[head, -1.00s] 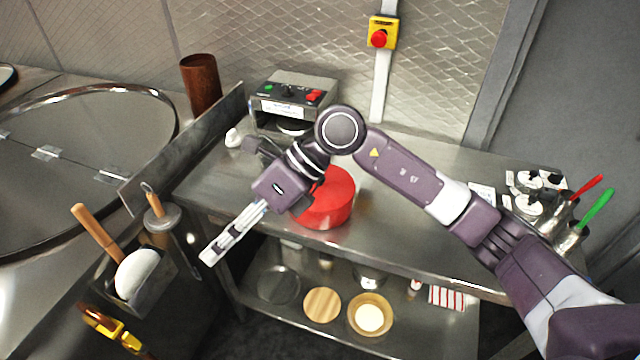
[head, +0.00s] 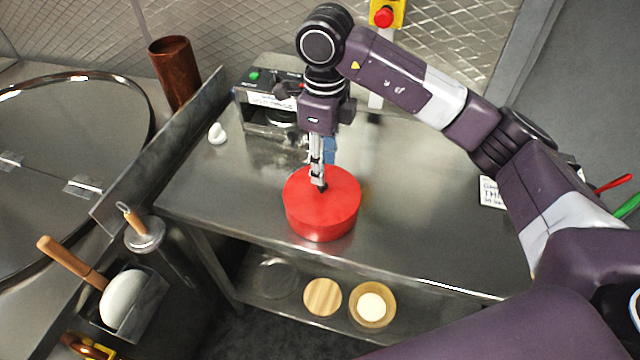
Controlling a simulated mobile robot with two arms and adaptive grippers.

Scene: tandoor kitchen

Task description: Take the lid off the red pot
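The red pot (head: 320,222) stands on the steel table. Its red lid (head: 340,184) sits on top as a flat round cover. My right gripper (head: 319,186) points straight down at the middle of the lid, with its fingertips at a small dark part there. The fingers look close together from this side, and they hide most of the lid's centre. I cannot tell whether they are closed on a knob. My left gripper is not in view.
The steel table (head: 420,225) has free room right of the pot. A control box (head: 262,108) and a small white object (head: 217,133) are behind left. A raised metal edge (head: 165,150) borders the left side. A wooden disc (head: 322,297) lies on the lower shelf.

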